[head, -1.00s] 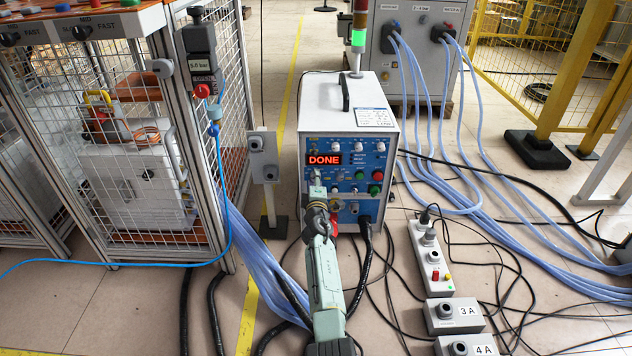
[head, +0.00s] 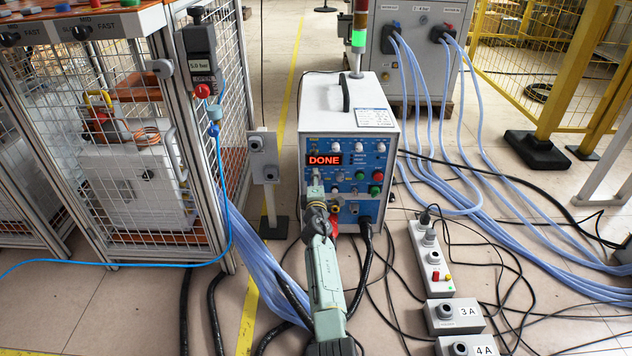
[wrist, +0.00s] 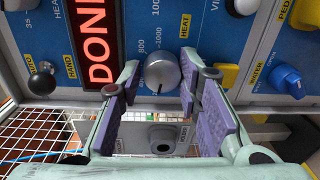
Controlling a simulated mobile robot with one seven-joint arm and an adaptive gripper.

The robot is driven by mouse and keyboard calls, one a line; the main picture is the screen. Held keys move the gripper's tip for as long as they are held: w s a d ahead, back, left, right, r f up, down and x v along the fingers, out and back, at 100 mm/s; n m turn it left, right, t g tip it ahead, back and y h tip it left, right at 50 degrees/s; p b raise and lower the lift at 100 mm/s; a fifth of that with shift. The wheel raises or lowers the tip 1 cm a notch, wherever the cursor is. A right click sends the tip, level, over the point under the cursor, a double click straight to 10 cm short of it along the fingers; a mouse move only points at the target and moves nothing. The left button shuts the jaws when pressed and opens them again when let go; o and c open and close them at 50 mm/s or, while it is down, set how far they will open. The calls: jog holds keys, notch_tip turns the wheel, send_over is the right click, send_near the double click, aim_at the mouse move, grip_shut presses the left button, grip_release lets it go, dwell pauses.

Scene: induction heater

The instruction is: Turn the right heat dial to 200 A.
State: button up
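The heater (head: 348,95) is a white box with a blue front panel and a red display reading DONE. In the wrist view a round grey dial (wrist: 163,73) has a dark pointer line toward the bottom of the picture. Scale numbers such as 800 and 1000 and the word HEAT stand around it; I cannot make out a 200 mark. My gripper (wrist: 160,84) is open, one purple-padded finger on each side of the dial, with gaps visible. In the head view my gripper (head: 316,188) is in front of the panel below the display and hides part of it.
Beside the dial are a black ball-tipped lever (wrist: 42,80), a yellow button (wrist: 225,75) and a blue knob (wrist: 286,78). A grey post box (head: 263,160) stands left of the heater. Cables and hoses cover the floor around it.

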jog(key=o, duration=0.4)
jog(key=shift+c, duration=0.2)
jog(key=shift+f, duration=0.1)
